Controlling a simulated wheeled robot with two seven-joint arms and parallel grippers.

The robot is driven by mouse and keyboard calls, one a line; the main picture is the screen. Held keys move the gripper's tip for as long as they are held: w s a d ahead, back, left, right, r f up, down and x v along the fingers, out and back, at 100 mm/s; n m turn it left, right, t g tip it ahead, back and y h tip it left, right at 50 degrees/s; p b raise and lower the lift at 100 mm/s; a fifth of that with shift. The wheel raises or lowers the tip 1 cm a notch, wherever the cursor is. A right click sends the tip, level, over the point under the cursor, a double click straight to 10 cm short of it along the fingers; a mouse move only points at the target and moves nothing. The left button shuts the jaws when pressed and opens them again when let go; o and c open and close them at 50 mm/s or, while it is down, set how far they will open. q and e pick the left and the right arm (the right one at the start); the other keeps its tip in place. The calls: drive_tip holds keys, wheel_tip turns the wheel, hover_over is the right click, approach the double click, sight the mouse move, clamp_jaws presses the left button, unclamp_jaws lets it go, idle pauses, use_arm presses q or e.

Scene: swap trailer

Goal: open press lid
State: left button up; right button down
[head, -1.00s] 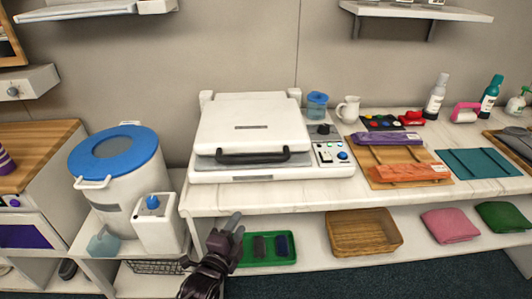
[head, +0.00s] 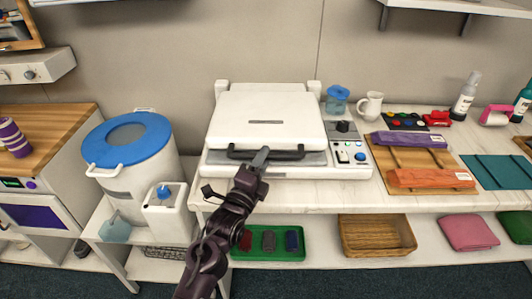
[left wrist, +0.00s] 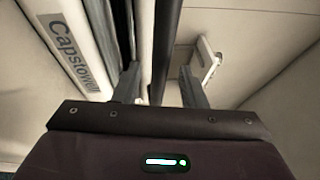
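The white press (head: 210,160) stands on the marble-topped counter, its lid (head: 265,118) down. A dark bar handle (head: 290,154) runs along the lid's front edge. My left gripper (head: 260,158) is at the left-middle part of this handle. In the left wrist view, the two fingers of my left gripper (left wrist: 158,70) are apart, with the dark handle bar (left wrist: 165,40) passing between them. A gap shows beside the bar, so the fingers do not look closed on it. My right gripper is in neither view.
The press's control panel (head: 351,153) is on its right. A blue-lidded jar (head: 337,100) and white mug (head: 370,106) stand behind the panel. A green tray (head: 285,254) and basket (head: 395,232) lie on the shelf below.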

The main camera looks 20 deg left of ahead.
use_arm(q)
drive_tip(key=shift+w+d+r, duration=0.1)
drive_tip(key=shift+w, duration=0.95)
drive_tip(key=shift+c, duration=0.4)
clamp_jaws()
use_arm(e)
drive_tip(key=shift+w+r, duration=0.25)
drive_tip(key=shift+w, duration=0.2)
